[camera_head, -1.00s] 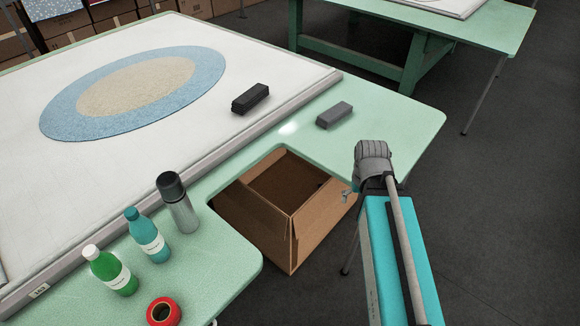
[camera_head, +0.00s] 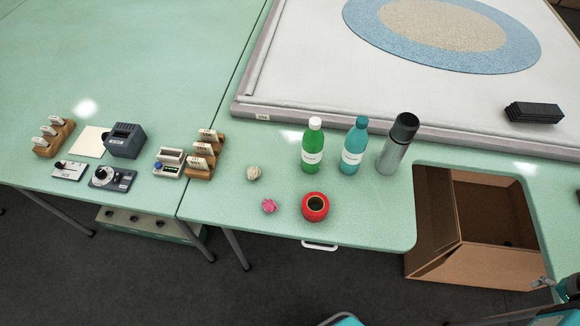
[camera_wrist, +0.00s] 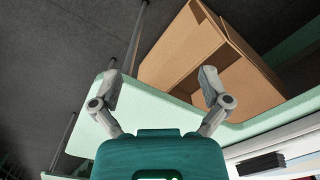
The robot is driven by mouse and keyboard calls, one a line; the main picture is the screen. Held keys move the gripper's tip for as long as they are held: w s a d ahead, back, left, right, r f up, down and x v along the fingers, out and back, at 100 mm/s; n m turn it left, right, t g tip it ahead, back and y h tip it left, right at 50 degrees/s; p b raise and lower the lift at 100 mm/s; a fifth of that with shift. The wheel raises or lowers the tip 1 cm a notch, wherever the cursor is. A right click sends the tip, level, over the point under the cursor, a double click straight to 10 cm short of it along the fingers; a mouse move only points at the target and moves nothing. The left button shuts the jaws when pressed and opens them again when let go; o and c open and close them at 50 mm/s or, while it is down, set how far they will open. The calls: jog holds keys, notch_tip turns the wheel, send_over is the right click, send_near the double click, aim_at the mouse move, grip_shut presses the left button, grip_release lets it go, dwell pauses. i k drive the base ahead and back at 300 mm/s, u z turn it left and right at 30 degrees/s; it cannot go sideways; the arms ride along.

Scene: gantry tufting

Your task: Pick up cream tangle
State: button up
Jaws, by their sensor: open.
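The cream tangle (camera_head: 254,173) is a small pale ball lying on the green table, left of the green bottle in the head view. A pink tangle (camera_head: 269,206) lies just in front of it, apart from it. My gripper shows in the wrist view (camera_wrist: 160,92) with its two fingers spread wide and nothing between them. It is near the cardboard box and the table edge, well to the right of the cream tangle. The wrist view does not show the tangle.
An open cardboard box (camera_head: 480,262) sits in the table's cutout.

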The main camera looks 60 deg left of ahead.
aim_at(253, 172)
jog(key=u, duration=4)
jog(key=k, duration=0.15)
jog(key=z, duration=0.8)
